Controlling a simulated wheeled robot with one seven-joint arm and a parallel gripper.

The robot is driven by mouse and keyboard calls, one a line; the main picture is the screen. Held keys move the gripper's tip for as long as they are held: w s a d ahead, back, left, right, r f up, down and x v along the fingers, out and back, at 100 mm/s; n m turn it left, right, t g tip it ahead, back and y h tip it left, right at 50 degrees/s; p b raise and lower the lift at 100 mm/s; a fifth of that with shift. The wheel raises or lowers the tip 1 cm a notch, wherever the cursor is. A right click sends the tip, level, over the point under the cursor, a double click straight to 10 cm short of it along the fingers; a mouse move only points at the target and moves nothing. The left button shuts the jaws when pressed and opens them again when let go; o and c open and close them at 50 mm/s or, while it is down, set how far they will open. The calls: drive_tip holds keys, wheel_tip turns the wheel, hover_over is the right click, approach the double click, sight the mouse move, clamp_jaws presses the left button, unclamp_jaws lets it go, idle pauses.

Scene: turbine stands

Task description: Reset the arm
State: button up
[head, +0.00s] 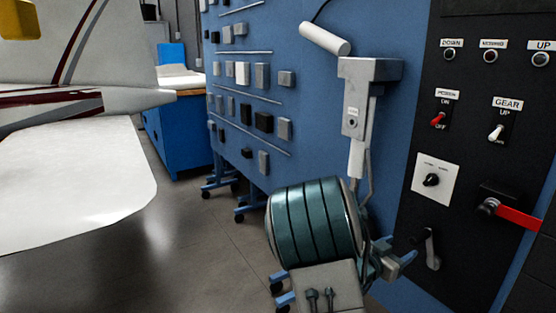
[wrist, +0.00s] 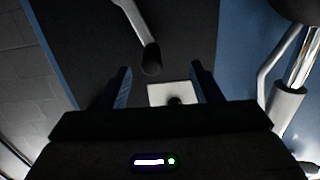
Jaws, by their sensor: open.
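In the wrist view my gripper (wrist: 162,76) is open, its two blue-edged fingers apart with nothing held between them. Beyond the fingers a grey crank with a dark end (wrist: 151,58) and a white plate with a black knob (wrist: 160,93) show on a black surface. In the head view blue finger-like tips (head: 406,258) at the lower right, close to the crank (head: 431,250), appear to be my gripper. Whether it touches the crank cannot be told.
A black control panel (head: 465,150) with switches and a red lever (head: 518,218) stands at the right. A blue wall panel (head: 310,120) stands behind. A white wing-like surface (head: 70,180) fills the left. Grey floor (head: 180,245) lies between.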

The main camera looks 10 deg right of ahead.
drive_tip(key=a+r+n+t+y+p, duration=0.3)
drive_tip(key=a+n+y, duration=0.4)
drive_tip(key=a+y, duration=1)
drive_tip(key=s+a+r+n+g+p, duration=0.1)
drive_tip(key=s+a+n+g, duration=0.1)
drive_tip(key=s, duration=0.5)
drive_tip(key=s+a+r+n+g+p, duration=0.1)
drive_tip(key=s+a+r+n+g, duration=0.1)
drive_tip(key=s, duration=0.5)
drive_tip(key=s+a+r+n+g+h+p, duration=0.1)
drive_tip(key=s+a+r+n+g, duration=0.1)
drive_tip(key=s+a, duration=0.3)
drive_tip(key=s+g, duration=0.1)
drive_tip(key=s, duration=0.2)
drive_tip(key=shift+g, duration=0.3)
drive_tip(key=shift+w+a+r, duration=0.1)
